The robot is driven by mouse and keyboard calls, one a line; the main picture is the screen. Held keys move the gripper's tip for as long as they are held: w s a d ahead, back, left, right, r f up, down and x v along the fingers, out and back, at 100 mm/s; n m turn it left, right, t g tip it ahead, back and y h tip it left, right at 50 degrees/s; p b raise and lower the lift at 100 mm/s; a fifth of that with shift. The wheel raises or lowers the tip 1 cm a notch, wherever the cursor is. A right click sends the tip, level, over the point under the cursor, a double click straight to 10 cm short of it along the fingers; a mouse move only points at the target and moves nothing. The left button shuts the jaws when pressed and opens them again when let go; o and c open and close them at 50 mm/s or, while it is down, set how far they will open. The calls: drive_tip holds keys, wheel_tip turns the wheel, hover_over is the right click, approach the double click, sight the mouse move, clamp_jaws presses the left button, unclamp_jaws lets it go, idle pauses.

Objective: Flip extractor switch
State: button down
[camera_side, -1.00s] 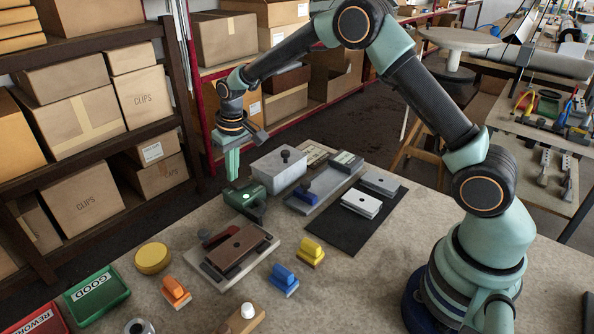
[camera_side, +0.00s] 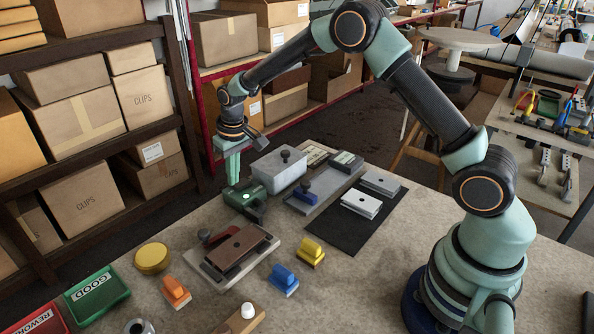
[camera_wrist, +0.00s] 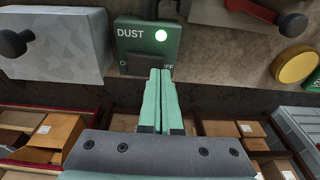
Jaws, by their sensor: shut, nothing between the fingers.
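The extractor switch is a dark green box marked DUST (camera_wrist: 148,42) with a lit pale round lamp on its face. It also shows in the side view (camera_side: 249,194), standing on the worktable behind the brown plates. In the wrist view a dark rocker lies below the word, with lettering at both ends partly hidden. My gripper (camera_wrist: 160,72) is shut and empty, its pale green fingertips together at the rocker's lower edge. In the side view my gripper (camera_side: 233,183) points down at the box's back left edge. I cannot tell whether the tips touch it.
A grey lidded box with a black knob (camera_side: 279,168) stands close to the switch's right. A fixture with brown plates (camera_side: 238,251) lies in front of it. A yellow disc (camera_side: 152,258) lies front left. Shelves with cartons (camera_side: 86,201) stand beyond the table at left.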

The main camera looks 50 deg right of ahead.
drive_tip(key=shift+f, duration=0.5)
drive_tip(key=shift+r, duration=3.55)
drive_tip(key=shift+r, duration=0.15)
drive_tip(key=s+d+r+t, duration=0.3)
drive_tip(key=s+r, duration=1.1)
drive_tip(key=s, duration=0.3)
drive_tip(key=s+f, duration=0.1)
drive_tip(key=s, duration=0.7)
drive_tip(key=shift+d+f+t, duration=0.2)
drive_tip(key=shift+f+t, duration=0.1)
drive_tip(key=shift+t, duration=0.1)
